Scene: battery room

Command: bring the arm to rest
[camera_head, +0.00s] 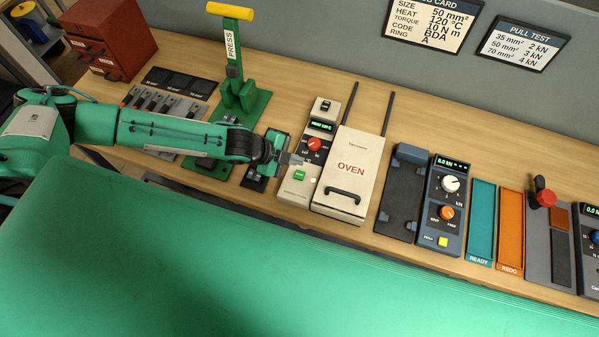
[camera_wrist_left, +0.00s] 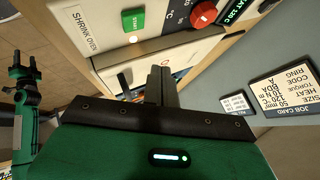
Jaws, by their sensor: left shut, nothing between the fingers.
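My left arm comes in from the left over the bench in the head view. Its gripper (camera_head: 297,159) is shut and empty, its tips just in front of the left part of the oven's control panel (camera_head: 299,188). In the left wrist view the shut fingers (camera_wrist_left: 161,86) show in the middle, with the oven's green button (camera_wrist_left: 133,19) and red knob (camera_wrist_left: 204,14) beyond them. I cannot tell whether the tips touch the panel. My right gripper is not seen in the head view.
The green press (camera_head: 239,98) stands behind my left forearm. The cream oven (camera_head: 350,170) is right of the gripper, then a dark tester (camera_head: 446,205), a teal tray (camera_head: 482,222) and an orange tray (camera_head: 511,228). A red drawer cabinet (camera_head: 112,38) is at back left. Above the front is free.

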